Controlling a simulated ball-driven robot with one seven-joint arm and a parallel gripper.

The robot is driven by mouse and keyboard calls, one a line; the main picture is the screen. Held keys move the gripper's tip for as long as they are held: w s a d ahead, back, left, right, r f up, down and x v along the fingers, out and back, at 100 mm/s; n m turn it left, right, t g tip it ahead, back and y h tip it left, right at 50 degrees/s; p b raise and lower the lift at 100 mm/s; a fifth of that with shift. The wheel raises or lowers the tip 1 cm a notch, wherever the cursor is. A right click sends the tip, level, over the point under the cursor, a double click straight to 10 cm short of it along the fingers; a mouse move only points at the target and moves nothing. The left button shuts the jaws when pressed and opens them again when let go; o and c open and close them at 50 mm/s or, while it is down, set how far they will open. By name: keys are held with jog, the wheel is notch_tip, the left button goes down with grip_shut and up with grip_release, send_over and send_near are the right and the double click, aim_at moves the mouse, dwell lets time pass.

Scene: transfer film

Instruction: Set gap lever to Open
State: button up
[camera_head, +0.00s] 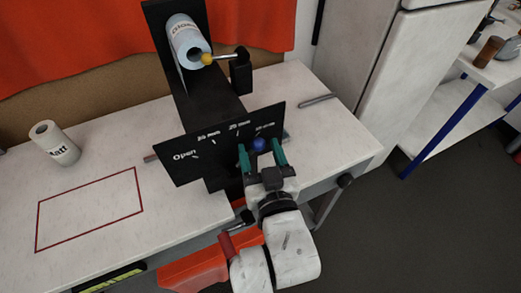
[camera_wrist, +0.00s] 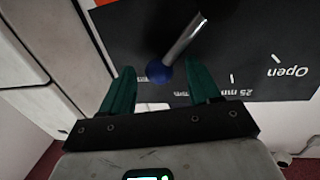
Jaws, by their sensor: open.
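The gap lever is a metal rod with a blue ball knob (camera_head: 259,144), in front of a black scale plate (camera_head: 215,150). The plate reads "Open" at its left end, then several mm marks to the right. The knob stands near the rightmost mark, far from "Open". My gripper (camera_head: 259,147) is open with its green fingers on either side of the knob. In the wrist view the blue knob (camera_wrist: 158,72) lies between the open fingers, with visible space on both sides. The metal rod (camera_wrist: 184,38) runs up and right from it.
A labelled roll (camera_head: 186,42) sits on the black machine, beside a yellow-knobbed lever (camera_head: 207,59). A white "Matt" roll (camera_head: 54,144) and a red-outlined area (camera_head: 90,208) are on the bench at left. A white cabinet (camera_head: 420,80) stands at right.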

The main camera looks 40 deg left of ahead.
grip_shut()
dwell(0.5)
